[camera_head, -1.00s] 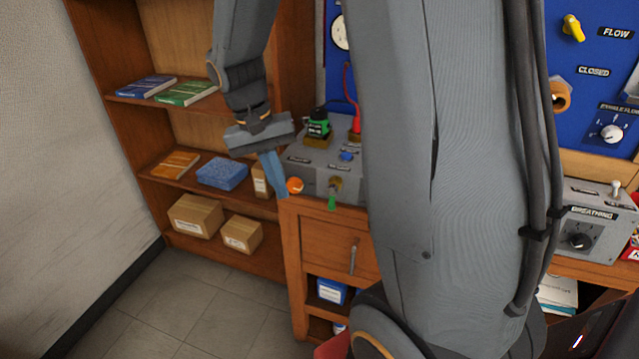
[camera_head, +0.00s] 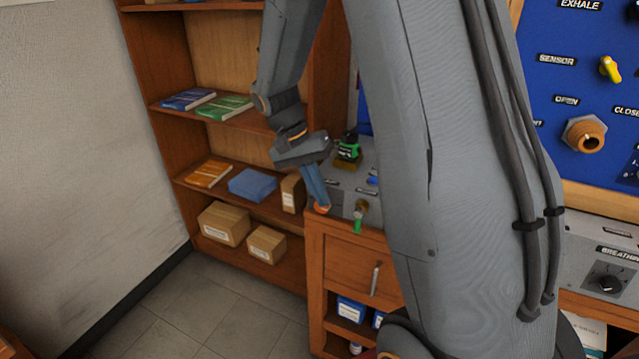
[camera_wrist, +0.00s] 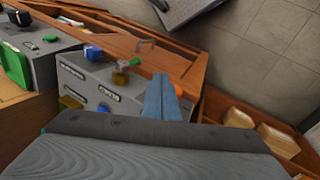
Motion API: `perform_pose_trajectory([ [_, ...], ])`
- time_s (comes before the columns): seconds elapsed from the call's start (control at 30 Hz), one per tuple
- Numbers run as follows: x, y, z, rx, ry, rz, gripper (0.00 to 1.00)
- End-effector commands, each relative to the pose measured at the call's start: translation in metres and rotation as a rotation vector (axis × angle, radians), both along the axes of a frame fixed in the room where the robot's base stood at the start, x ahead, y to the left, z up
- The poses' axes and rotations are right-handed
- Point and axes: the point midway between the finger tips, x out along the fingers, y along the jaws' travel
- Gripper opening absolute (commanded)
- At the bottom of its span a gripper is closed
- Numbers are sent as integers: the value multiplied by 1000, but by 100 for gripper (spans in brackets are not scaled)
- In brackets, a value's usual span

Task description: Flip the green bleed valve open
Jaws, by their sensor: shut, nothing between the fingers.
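The green bleed valve is a small brass fitting with a green lever (camera_head: 358,227) on the front of a grey box (camera_head: 345,207). The lever hangs down in the head view. In the wrist view the brass fitting (camera_wrist: 121,74) and the green lever (camera_wrist: 135,61) show left of my fingers. My gripper (camera_head: 321,204), with blue fingers, is shut and empty at the box's left front corner. In the head view its tips overlap an orange knob (camera_head: 322,210). They are apart from the lever. The wrist view also shows the closed fingers (camera_wrist: 163,82).
The box stands on a wooden cabinet (camera_head: 350,255) with a drawer handle (camera_head: 375,280). A black-and-green fitting (camera_head: 348,150) and a blue knob (camera_head: 373,181) are on its top. A bookshelf (camera_head: 165,130) stands behind at left. Floor (camera_head: 230,310) is clear in front.

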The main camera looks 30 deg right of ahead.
Motion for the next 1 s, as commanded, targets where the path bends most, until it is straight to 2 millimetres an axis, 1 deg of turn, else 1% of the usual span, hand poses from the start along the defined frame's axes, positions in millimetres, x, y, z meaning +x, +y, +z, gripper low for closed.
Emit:
perform_pose_trajectory([
  [0.1, -8, -7, -22, 1, 5, 0, 0],
  [0.27, -15, -16, -50, 1, 4, 1, 0],
  [0.4, -29, -32, -46, 0, 0, -1, 0],
  [0.6, -38, -43, -48, 1, 1, 0, 0],
  [1.0, -39, -45, -49, 0, 0, 1, 0],
])
